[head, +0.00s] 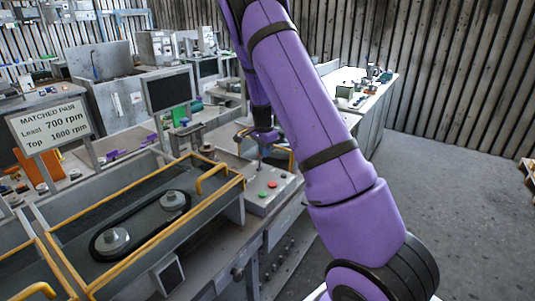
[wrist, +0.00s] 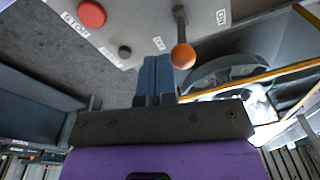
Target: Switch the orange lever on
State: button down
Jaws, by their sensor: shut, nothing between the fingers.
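The orange lever shows in the wrist view as a round orange knob (wrist: 183,56) on a dark stem (wrist: 180,20), mounted on a grey panel (wrist: 130,22). A white ON label (wrist: 221,17) lies to the right of the stem, and a second small label (wrist: 159,43) lies left of the knob. My gripper (wrist: 156,60) is shut and empty, its blue-grey fingertips just left of the knob; I cannot tell whether they touch it. In the head view my gripper (head: 261,148) is small above the control panel, and the lever cannot be made out there.
In the head view a red button (head: 272,184) and a green button (head: 263,196) show. Yellow rails (head: 213,176) border the belt unit (head: 140,225) at left. A grey floor lies right.

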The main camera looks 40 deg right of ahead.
jog(key=shift+w+a+r+g+h, duration=0.1)
jog(key=shift+w+a+g+h, duration=0.15)
jog(key=shift+w+g, duration=0.3)
jog(key=shift+w+a+r+g+h, duration=0.1)
jog(key=shift+w+g+h, duration=0.15)
jog(key=shift+w+g, duration=0.3)
jog(key=w+g, duration=0.1)
jog(key=g, duration=0.1)
jog(key=shift+w+a+g+h, duration=0.25)
jog(key=shift+w+g+h, duration=0.05)
jog(key=shift+w+h, duration=0.1)
jog(key=shift+r, duration=0.15)
jog(key=shift+r, duration=0.7)
